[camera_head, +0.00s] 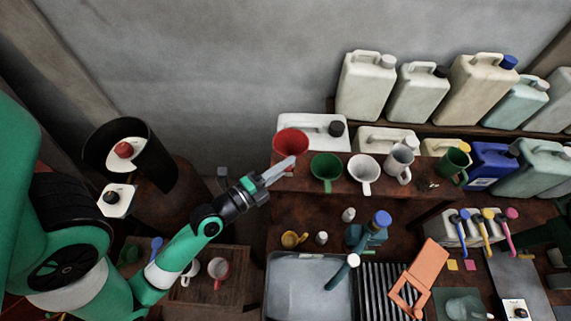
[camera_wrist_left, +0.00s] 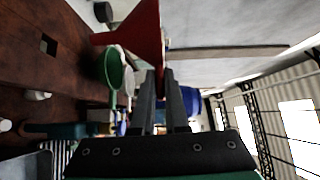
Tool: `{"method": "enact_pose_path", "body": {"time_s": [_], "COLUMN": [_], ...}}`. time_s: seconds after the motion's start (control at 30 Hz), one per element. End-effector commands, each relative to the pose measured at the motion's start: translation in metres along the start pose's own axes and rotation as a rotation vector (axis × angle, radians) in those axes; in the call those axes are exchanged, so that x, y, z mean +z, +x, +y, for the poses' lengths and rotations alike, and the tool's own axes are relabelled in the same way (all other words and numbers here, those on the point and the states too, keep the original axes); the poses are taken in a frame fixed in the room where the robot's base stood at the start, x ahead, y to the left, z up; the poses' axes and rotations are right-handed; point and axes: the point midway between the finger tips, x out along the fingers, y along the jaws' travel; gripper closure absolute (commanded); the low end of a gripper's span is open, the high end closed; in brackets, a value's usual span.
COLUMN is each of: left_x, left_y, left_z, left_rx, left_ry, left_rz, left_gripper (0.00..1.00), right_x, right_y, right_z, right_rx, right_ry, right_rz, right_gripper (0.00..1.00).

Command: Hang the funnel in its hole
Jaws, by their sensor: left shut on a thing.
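My left gripper (camera_head: 284,166) is shut on the red funnel (camera_head: 291,140) at the left end of the upper wooden shelf (camera_head: 300,183). In the left wrist view the red funnel (camera_wrist_left: 140,32) sits at the tips of the closed fingers (camera_wrist_left: 162,82). A green funnel (camera_head: 326,167) and a white funnel (camera_head: 363,169) stand in a row to its right on the shelf. A dark square hole (camera_wrist_left: 48,44) shows in the brown wood in the left wrist view. In the head view I cannot make out an empty hole; the gripper and funnel cover that shelf end. My right gripper is not in view.
Several jerrycans, one white (camera_head: 364,85), line the back. Bare wall lies left of the shelf.

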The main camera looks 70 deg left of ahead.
Motion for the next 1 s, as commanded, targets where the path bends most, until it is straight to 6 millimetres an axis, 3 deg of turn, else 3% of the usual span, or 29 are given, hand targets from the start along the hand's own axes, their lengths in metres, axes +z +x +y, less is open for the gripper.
{"method": "enact_pose_path", "body": {"time_s": [0.37,1.0], "left_x": [0.0,0.001], "left_y": [0.0,0.001], "left_z": [0.008,0.059], "left_rx": [0.0,-0.001], "left_ry": [-0.001,0.001], "left_rz": [0.0,0.0], "left_gripper": [1.0,1.0], "right_x": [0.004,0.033], "right_y": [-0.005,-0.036], "right_z": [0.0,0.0], "right_rx": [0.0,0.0], "right_ry": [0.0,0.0], "right_rz": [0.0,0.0], "right_gripper": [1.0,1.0]}}
